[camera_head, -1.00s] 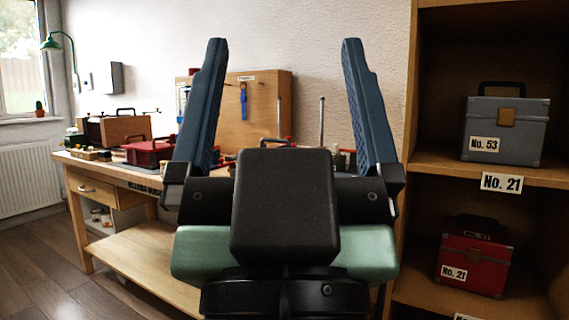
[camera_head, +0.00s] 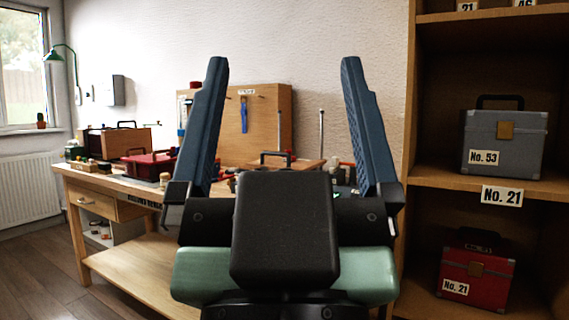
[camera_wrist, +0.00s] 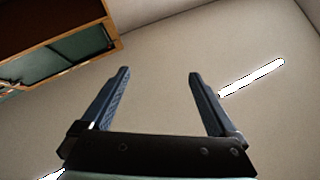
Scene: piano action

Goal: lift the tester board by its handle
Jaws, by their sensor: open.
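My gripper (camera_head: 284,64) is open and empty, its two blue fingers pointing up and wide apart in front of the workbench. In the wrist view my gripper (camera_wrist: 158,73) is also open, with nothing between the fingers. A flat wooden board with a dark handle (camera_head: 277,155) lies on the bench beyond the fingers; it may be the tester board, but I cannot tell for sure. The gripper's dark body hides its lower part. The gripper is apart from it, nearer the camera.
The wooden workbench (camera_head: 124,184) holds a red case (camera_head: 150,164), a wooden case (camera_head: 126,140) and small tools. An upright wooden panel (camera_head: 265,125) stands behind. Shelves at right hold a grey case (camera_head: 504,142) and a red case (camera_head: 476,270). Floor is clear at left.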

